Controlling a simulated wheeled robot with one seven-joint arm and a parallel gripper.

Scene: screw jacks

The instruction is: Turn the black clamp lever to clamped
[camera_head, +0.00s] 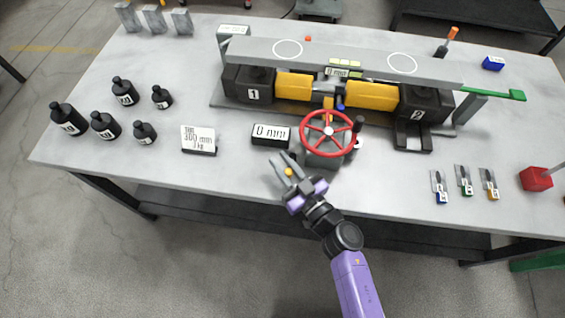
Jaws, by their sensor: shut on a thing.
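A black upright handle (358,125) shows at the right rim of the red handwheel (328,131), in front of the jack. I cannot tell whether it is the clamp lever or the wheel's crank knob, and no clamped marking is readable. My gripper (283,162) is over the table's front part, left of the handwheel and below the 0 mm display. A small yellow thing (289,171) shows between its grey fingers, which are shut on it. The gripper looks apart from the wheel and the black handle.
The jack has black blocks 1 (249,94) and 2 (427,104), yellow cylinders and a long grey beam (340,60). A 0 mm display (270,135) and a label block (198,140) stand left of the wheel. Black weights (68,118) stand left; a red block (536,179) stands right.

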